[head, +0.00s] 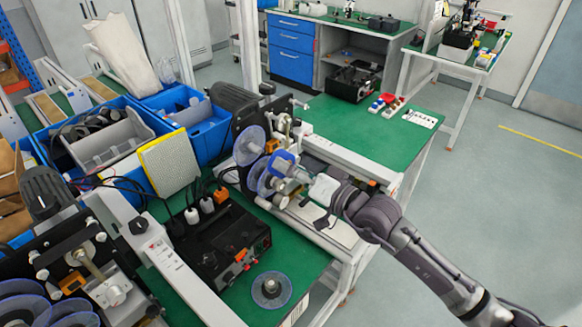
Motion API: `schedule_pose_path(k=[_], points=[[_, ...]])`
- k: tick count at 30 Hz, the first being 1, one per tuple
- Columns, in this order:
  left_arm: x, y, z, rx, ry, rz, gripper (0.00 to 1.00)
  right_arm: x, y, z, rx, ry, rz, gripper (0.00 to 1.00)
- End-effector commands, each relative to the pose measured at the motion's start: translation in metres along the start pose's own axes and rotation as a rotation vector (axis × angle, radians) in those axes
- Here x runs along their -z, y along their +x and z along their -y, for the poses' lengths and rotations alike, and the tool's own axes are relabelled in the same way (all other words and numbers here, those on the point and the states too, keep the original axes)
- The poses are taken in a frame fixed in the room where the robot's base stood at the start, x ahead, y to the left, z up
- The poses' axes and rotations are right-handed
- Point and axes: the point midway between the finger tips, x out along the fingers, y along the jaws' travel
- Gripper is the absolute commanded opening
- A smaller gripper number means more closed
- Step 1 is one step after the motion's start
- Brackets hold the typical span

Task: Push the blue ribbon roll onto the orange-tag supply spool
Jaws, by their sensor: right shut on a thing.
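My right gripper (302,176) reaches in from the lower right and is shut on the blue ribbon roll (283,162). The roll is held up in front of the coder's clear discs. An upper clear disc (248,146) and a lower clear disc (258,182) stand on edge on this machine. An orange part (272,146) shows between the upper disc and the roll. The roll overlaps the lower disc in the picture; I cannot tell whether it touches it or sits around its hub. The gripper hides part of the machine behind it. My left gripper is not in view.
A black box (222,250) with plugged cables and a loose clear disc (271,290) are on the green bench. A second coder with clear discs (22,302) stands at lower left. Blue bins (190,112) are behind. The bench's right part (350,128) is mostly clear.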

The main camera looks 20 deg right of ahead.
Motion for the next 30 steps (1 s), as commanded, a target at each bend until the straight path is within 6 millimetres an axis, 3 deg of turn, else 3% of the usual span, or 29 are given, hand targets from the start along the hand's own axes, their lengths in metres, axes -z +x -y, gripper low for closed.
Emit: schedule_pose_path(k=[15, 30], points=[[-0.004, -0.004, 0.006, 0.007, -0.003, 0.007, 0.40, 0.000, 0.041, 0.001, 0.001, 0.001, 0.001, 0.29], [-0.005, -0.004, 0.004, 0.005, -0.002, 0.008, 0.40, -0.001, 0.048, 0.000, 0.000, 0.000, 0.003, 0.29]])
